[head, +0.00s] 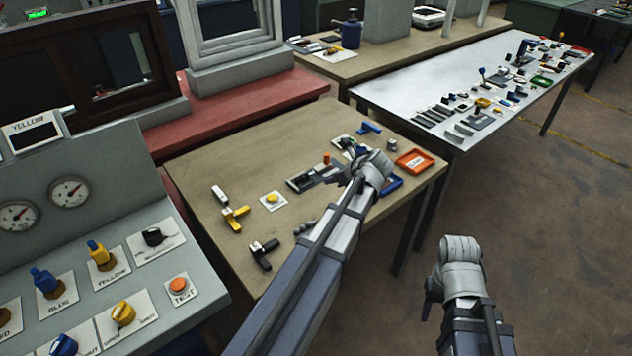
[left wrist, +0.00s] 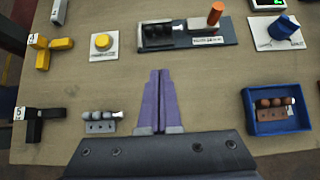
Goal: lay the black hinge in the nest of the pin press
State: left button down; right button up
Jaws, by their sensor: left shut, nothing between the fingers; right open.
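The pin press (left wrist: 215,42) is a dark base plate with an orange-topped handle, near the top of the left wrist view. It also shows in the head view (head: 298,184). A black hinge-like piece (left wrist: 157,31) with round knuckles lies at its left part, where the nest seems to be; I cannot tell how well it is seated. My right gripper (head: 431,300) is open, off to the right of the wooden table, over the floor.
A grey hinge (left wrist: 101,123) lies left of my left fingers. A blue tray (left wrist: 251,126) holds a brown hinge (left wrist: 276,104). A yellow button (left wrist: 102,41), yellow and black T-shaped pieces (left wrist: 40,115) and an orange tray (head: 414,161) share the table. A control console stands left.

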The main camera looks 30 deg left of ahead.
aim_at(304, 176)
pick_arm(q)
jog(key=b+x, duration=0.7)
jog(key=x, duration=0.3)
jog(key=shift+a+f, duration=0.15)
jog(key=shift+f, duration=0.15)
jog(key=shift+w+a+r, duration=0.2)
jog(key=shift+a, duration=0.35)
jog(key=shift+w+a+r, duration=0.2)
jog(key=shift+a, duration=0.35)
jog(key=shift+w+a, duration=0.2)
jog(key=shift+a, duration=0.4)
jog(key=shift+w+a, duration=0.35)
jog(key=shift+a, duration=0.45)
jog(key=shift+d, duration=0.1)
